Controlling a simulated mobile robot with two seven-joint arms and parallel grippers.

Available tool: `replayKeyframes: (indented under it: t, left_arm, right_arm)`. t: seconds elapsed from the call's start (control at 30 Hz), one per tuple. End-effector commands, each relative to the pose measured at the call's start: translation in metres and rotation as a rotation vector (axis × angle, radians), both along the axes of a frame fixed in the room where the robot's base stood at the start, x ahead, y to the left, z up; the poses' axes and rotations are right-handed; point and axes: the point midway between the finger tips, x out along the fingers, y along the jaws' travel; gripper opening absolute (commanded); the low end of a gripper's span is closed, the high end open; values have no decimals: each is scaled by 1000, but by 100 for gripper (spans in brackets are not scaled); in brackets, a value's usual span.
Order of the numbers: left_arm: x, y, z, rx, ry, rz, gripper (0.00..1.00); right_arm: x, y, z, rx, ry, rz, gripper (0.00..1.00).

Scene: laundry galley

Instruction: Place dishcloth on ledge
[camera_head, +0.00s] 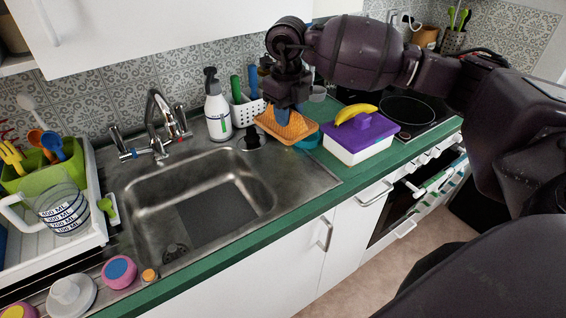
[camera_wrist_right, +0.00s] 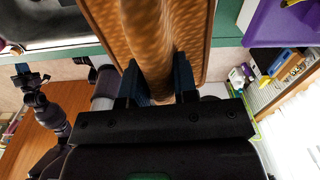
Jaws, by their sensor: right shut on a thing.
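The dishcloth (camera_head: 286,126) looks orange-tan and patterned, with a pale edge. My right gripper (camera_head: 287,116) is shut on its raised middle and holds it over the counter, between the sink and the white box. Whether the cloth touches anything below is unclear. In the right wrist view the gripper (camera_wrist_right: 158,88) pinches the ridge of the dishcloth (camera_wrist_right: 106,14). My left gripper (camera_wrist_right: 22,72) seems to show small at the left of that view; its jaws are unclear. I cannot tell which surface is the ledge; a green worktop (camera_head: 240,236) runs along the front.
A white box with purple lid (camera_head: 371,138) and a banana (camera_head: 355,114) stand right of the cloth. A soap bottle (camera_head: 217,108), utensil holder (camera_head: 248,110) and teal bowl (camera_head: 309,141) are close by. The sink (camera_head: 205,195) is empty; a dish rack (camera_head: 92,237) stands left.

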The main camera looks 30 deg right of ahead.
Motion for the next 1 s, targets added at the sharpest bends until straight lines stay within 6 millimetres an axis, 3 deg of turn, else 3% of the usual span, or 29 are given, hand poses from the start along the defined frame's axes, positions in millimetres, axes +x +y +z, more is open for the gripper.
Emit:
replayKeyframes:
  t: [0.03,0.2,0.3,0.37,1.0]
  left_arm:
    - [-3,0,-5,0,8,2,0]
    - [-10,2,-14,0,25,5,0]
    - [-11,2,-16,1,29,5,0]
    - [-11,2,-16,0,27,6,0]
    - [-2,0,-10,-1,9,2,0]
  right_arm:
    - [-4,-15,4,-4,-3,-30,8]
    - [-12,-38,24,0,-19,-93,8]
    - [-15,-37,33,16,-23,-110,8]
    - [-17,-36,28,19,-12,-117,8]
    - [-17,-35,-97,20,-10,-123,8]
